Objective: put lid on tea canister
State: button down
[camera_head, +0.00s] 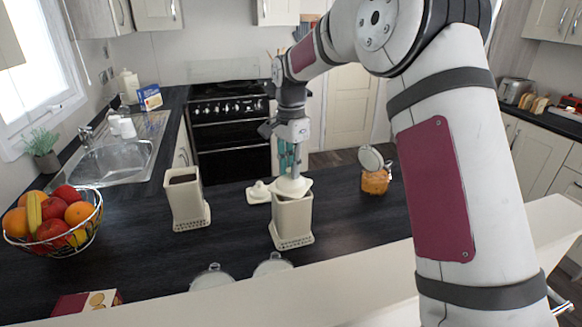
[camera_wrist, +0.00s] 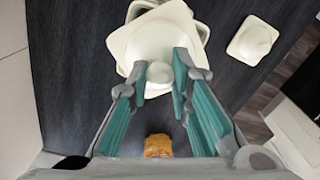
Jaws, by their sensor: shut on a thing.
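A cream lid (camera_head: 291,188) is at the top of a cream square canister (camera_head: 292,220) on the dark counter. My gripper (camera_head: 289,170) is above it, shut on the lid's round knob. In the wrist view the knob (camera_wrist: 160,73) is between the fingertips (camera_wrist: 162,82), and the lid (camera_wrist: 150,42) covers most of the canister's mouth. The lid looks turned relative to the rim; I cannot tell whether it is seated. A second canister (camera_head: 186,203) stands open at left with brown contents. Another cream lid (camera_head: 258,193) lies on the counter behind the held one. No label is readable.
A glass jar with orange contents (camera_head: 375,182) stands right of the canister, its lid open. A wire fruit bowl (camera_head: 55,225) is at far left. Two clear-lidded jars (camera_head: 212,278) (camera_head: 272,265) are at the near edge. The counter between the canisters and bowl is clear.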

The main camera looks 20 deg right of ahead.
jog(key=shift+f, duration=0.55)
dwell(0.4)
jog(key=c, duration=1.7)
grip_release()
jog(key=shift+r, duration=0.1)
jog(key=shift+r+b, duration=0.35)
jog(key=shift+r, duration=5.1)
